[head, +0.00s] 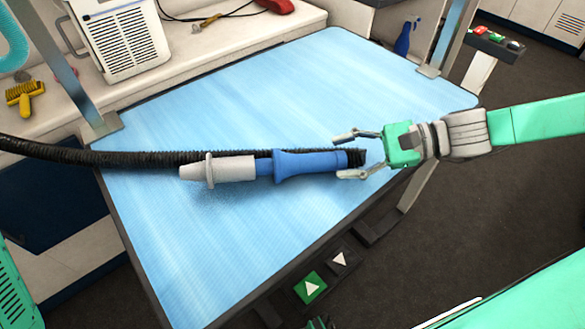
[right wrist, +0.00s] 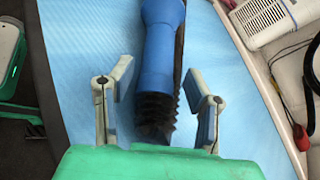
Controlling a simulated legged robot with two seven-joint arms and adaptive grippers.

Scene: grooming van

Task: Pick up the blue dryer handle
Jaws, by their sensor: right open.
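The blue dryer handle (head: 308,164) lies on the light blue table mat (head: 300,90), with a grey nozzle (head: 232,168) on its left end and a black ribbed hose end at its right. My right gripper (head: 348,155) is open at the right end of the handle, one finger on each side of the hose end. In the right wrist view the handle (right wrist: 160,55) runs up from between the open fingers (right wrist: 158,100), with space on both sides. The fingers do not hold it. My left gripper is not in view.
A black hose (head: 90,156) runs along the handle's far side and off to the left. Metal posts (head: 62,75) stand at the table edges. A white ventilated box (head: 122,40) and a yellow brush (head: 24,95) sit on the counter behind. The mat's far right is clear.

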